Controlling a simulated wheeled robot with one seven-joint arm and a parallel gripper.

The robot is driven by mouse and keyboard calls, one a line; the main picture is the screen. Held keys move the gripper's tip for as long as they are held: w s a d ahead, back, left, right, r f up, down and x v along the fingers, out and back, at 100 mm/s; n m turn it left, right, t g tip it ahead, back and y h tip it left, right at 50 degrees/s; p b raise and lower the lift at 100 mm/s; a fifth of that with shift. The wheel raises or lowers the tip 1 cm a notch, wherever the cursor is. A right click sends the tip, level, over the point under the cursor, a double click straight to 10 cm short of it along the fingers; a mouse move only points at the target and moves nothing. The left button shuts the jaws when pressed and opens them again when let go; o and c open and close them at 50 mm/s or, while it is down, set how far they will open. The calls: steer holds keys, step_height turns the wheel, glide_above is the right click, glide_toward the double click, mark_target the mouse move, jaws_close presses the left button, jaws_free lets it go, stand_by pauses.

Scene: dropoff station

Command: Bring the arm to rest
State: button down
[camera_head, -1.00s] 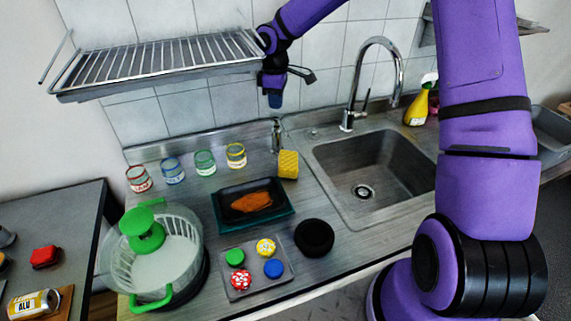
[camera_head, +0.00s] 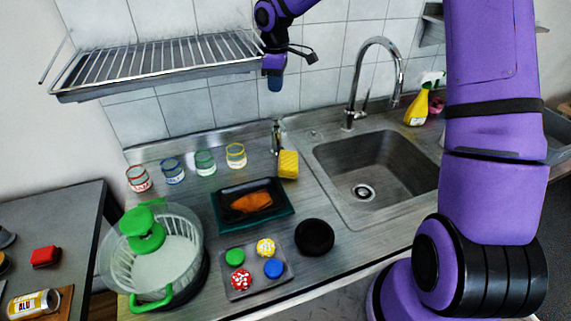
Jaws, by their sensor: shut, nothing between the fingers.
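My gripper (camera_head: 275,80) is in the air in front of the tiled wall, at the right end of the wire rack (camera_head: 160,64). It points down, with nothing held in it, and its fingers look closed together. It is above the counter (camera_head: 182,205), well clear of the things on it. My purple arm comes up on the right side of the view, leaves the top edge and comes back in to the wrist.
Below stand several glasses (camera_head: 205,162), a yellow sponge (camera_head: 288,164), a black tray with orange food (camera_head: 283,209) and a green-lidded spinner (camera_head: 185,222). The tap (camera_head: 399,75) rises over the sink (camera_head: 335,175) on the right. A spray bottle (camera_head: 416,108) stands behind the sink.

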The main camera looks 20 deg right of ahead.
steer(key=shift+r, duration=0.3)
steer(key=s+d+r+m+t+h, duration=0.1)
steer(key=s+d+r+m, duration=0.15)
steer(key=s+r, duration=0.65)
steer(key=s+d+r+m+t+h, duration=0.15)
steer(key=s+r+m, duration=0.25)
steer(key=s+r, duration=0.55)
steer(key=s+d+m+t+y, duration=0.1)
steer(key=s+m, duration=0.1)
steer(key=s, duration=0.8)
steer(key=s+d+f+m+t+y, duration=0.1)
steer(key=s+m, duration=0.2)
steer(key=s, duration=0.7)
steer(key=shift+s+d+f+t, duration=0.25)
steer(key=shift+s+d+t, duration=0.05)
steer(key=shift+d+t, duration=0.1)
steer(key=shift+m+y, duration=0.25)
